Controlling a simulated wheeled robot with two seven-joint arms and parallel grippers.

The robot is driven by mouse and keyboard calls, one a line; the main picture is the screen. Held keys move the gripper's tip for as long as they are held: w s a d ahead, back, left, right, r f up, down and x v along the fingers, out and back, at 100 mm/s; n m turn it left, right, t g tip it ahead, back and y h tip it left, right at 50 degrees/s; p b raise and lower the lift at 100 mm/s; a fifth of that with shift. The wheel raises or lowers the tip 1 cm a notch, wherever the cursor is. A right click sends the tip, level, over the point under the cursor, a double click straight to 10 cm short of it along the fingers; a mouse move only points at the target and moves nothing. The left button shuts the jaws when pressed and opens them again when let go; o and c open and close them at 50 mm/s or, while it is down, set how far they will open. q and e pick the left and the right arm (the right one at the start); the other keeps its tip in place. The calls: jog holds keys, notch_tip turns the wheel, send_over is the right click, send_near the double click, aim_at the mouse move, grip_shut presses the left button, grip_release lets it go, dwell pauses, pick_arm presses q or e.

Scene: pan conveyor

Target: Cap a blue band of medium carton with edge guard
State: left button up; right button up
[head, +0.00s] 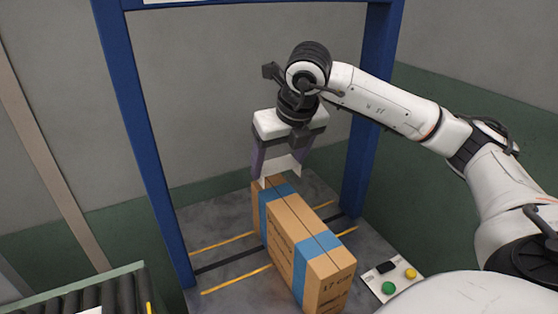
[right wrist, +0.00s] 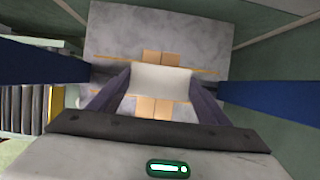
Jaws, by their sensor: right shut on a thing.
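A brown carton (head: 290,229) stands upright on the floor, long and narrow, with a blue band (head: 276,192) near its far end and another blue band (head: 320,243) near its near end. My right gripper (head: 281,165) is shut on a white edge guard (head: 279,169), over the carton's far end by the far band. I cannot tell whether guard and carton touch. In the right wrist view the guard (right wrist: 160,79) spans between the fingers (right wrist: 158,88) and hides part of the carton top (right wrist: 152,107), bands included. My left gripper is not in view.
A blue frame (head: 133,120) stands around the carton, with a post on each side. A roller conveyor (head: 112,295) is at the lower left. Floor (head: 222,240) left of the carton is clear.

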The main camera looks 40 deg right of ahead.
aim_at(277, 192)
notch_tip(277, 192, down, 3)
jog(key=shift+r+b, duration=0.1)
jog(key=shift+b, duration=0.85)
jog(key=shift+f, duration=0.2)
jog(key=shift+b, duration=0.3)
dwell(0.5)
jog(key=shift+f+b, duration=1.9)
jog(key=shift+f, duration=0.2)
jog(key=o, duration=1.1)
jog(key=shift+r, duration=0.1)
